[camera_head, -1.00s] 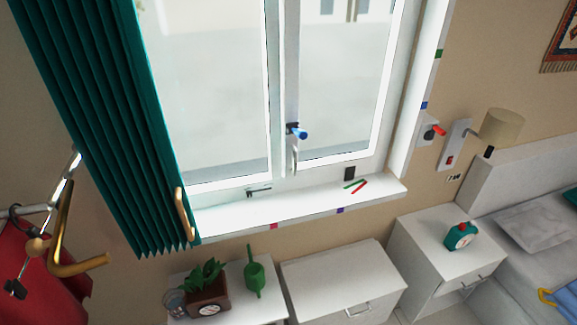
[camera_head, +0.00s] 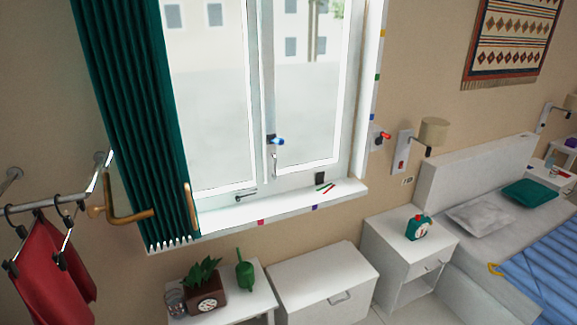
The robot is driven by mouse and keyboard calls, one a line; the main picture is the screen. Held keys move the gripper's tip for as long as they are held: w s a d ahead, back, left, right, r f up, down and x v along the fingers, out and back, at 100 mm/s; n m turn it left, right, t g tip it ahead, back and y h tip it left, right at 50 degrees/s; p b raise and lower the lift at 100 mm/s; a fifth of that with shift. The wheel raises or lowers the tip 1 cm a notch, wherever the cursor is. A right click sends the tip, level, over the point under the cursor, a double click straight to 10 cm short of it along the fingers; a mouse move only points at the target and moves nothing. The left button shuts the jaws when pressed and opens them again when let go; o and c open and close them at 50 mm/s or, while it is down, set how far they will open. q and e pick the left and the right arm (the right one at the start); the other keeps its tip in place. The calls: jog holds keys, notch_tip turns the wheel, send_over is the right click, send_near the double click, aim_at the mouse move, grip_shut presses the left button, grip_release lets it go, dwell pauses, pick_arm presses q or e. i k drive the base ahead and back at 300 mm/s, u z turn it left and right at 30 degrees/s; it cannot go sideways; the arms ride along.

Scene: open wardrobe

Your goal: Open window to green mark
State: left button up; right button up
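The white window (camera_head: 263,90) stands in the wall left of centre, with two glazed sashes that look shut. Its handle (camera_head: 277,141) has a blue end and sits on the middle post. A green mark (camera_head: 377,77) is on the right edge of the window surround, among other coloured marks. A small green strip and a red strip (camera_head: 326,188) lie on the right part of the white sill (camera_head: 280,204). Neither of my grippers is in view.
A green curtain (camera_head: 130,110) hangs left of the window, beside a brass bar (camera_head: 125,213) and red clothing (camera_head: 52,270). Below are a potted plant (camera_head: 207,291), green watering can (camera_head: 245,272), white cabinet (camera_head: 320,285) and nightstand (camera_head: 400,250). A bed (camera_head: 520,240) stands right.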

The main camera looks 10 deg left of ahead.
aim_at(266, 17)
jog(key=z, duration=0.6)
jog(key=i, duration=1.5)
jog(key=u, duration=0.2)
